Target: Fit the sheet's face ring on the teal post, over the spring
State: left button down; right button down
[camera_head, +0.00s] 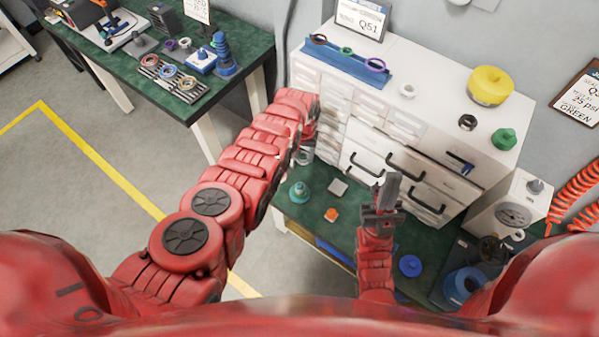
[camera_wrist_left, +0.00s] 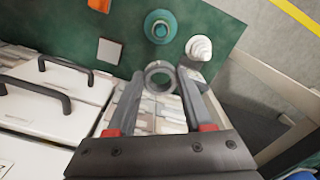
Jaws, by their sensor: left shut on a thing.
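My left gripper (camera_wrist_left: 160,92) is shut on a small grey ring (camera_wrist_left: 160,70), held at the fingertips with its opening facing the wrist camera. The teal post (camera_wrist_left: 160,27) stands on its round base on the green bench, beyond the ring and apart from it. The post also shows in the head view (camera_head: 298,190), just below the end of my left arm. A spring on it is too small to make out. My left fingertips are mostly hidden in the head view. My right gripper (camera_head: 388,188) points up over the bench, away from the post; its finger gap is unclear.
A white ribbed piece (camera_wrist_left: 198,47) stands beside the post. A grey square plate (camera_head: 338,187) and an orange piece (camera_head: 331,214) lie nearby. The white drawer cabinet (camera_head: 400,172) with dark handles borders the bench. A Q51 sheet (camera_head: 361,18) stands on top.

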pick_arm(q)
jog(key=p, duration=0.1)
send_over(300, 186)
jog(key=shift+m, duration=0.3)
notch_tip(300, 186, down, 5)
jog(key=shift+w+r, duration=0.1)
jog(key=shift+w, duration=0.05)
jog(key=shift+a+f, duration=0.1)
jog(key=shift+f, duration=0.15)
jog(key=shift+f+b, duration=1.85)
jog(key=shift+f, duration=0.2)
jog(key=shift+f+b, duration=1.25)
jog(key=shift+c, duration=1.1)
grip_release()
jog(key=shift+r, duration=0.1)
notch_tip(300, 186, up, 7)
jog(key=p, duration=0.6)
jog(key=shift+p, duration=0.35)
